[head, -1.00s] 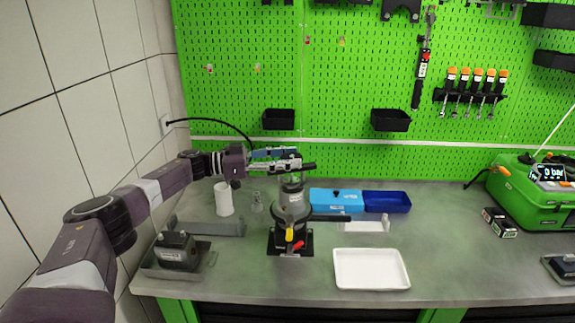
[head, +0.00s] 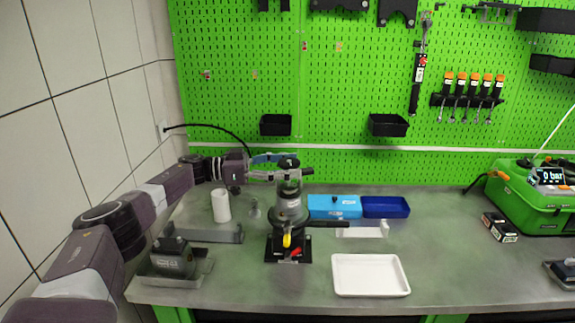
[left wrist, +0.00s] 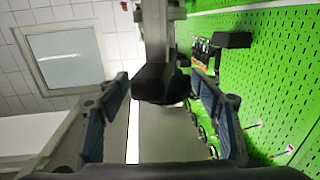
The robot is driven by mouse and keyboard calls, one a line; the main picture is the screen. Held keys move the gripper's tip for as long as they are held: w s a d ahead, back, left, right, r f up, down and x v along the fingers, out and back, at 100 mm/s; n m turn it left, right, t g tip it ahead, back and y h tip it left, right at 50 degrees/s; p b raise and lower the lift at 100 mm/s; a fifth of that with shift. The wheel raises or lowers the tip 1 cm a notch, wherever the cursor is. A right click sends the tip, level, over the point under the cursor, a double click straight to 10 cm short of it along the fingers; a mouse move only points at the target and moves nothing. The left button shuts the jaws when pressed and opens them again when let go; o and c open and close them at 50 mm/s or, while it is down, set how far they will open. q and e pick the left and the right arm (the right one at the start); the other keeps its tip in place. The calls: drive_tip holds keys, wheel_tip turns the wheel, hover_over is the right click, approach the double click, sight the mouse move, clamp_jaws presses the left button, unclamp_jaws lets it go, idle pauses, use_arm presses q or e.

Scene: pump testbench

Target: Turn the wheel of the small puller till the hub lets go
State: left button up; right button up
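The small puller (head: 289,184) stands upright on top of the dark pump (head: 287,212) in its black stand on the bench. Its wheel (head: 289,162) appears as a dark knob at the top, with a dark bar end jutting to the right. My left gripper (head: 283,168) reaches in from the left at the height of the wheel. In the left wrist view its blue-padded fingers (left wrist: 160,95) stand apart on both sides of a dark piece (left wrist: 160,82), probably part of the puller; gaps show beside it. The hub is hidden. My right gripper is not in view.
A white tray (head: 371,287) lies front right of the pump. Blue bins (head: 384,207) stand behind it. A white cylinder (head: 221,205) and a grey bracket (head: 203,236) stand to the left. A black handle (head: 328,224) sticks out right of the pump.

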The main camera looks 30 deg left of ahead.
use_arm(q)
drive_tip(key=shift+a+r, duration=0.15)
drive_tip(key=shift+a, duration=0.05)
drive_tip(key=shift+s+a, duration=0.15)
drive_tip(key=shift+a, duration=0.05)
drive_tip(key=v, duration=1.1)
drive_tip(key=shift+s, duration=0.15)
drive_tip(key=shift+a, duration=0.1)
